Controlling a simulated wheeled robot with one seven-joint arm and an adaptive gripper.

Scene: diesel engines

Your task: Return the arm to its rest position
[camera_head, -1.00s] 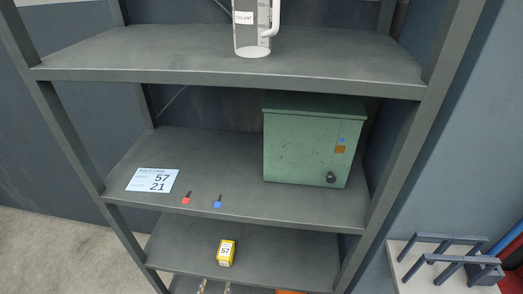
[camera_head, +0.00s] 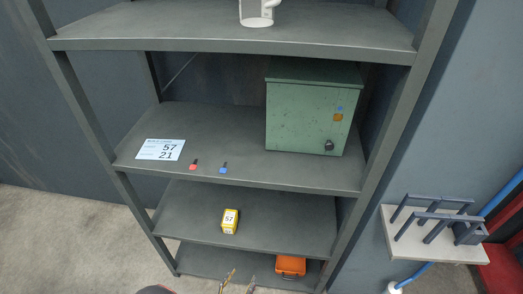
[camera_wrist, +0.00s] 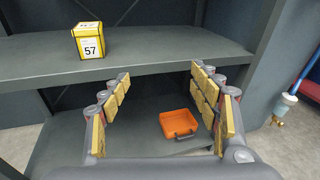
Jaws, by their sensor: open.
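My gripper (camera_wrist: 160,84) is open and empty, with its padded fingers wide apart at left and right of the wrist view. An orange case (camera_wrist: 178,124) lies on the lowest shelf and shows between the fingers, beyond them and apart. In the head view, only the fingertips of my gripper (camera_head: 238,283) show at the bottom edge, in front of the lowest shelf. The rest of the arm is mostly out of view.
A grey shelf rack (camera_head: 210,172) stands ahead. A small bracket shelf (camera_head: 425,250) is at right.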

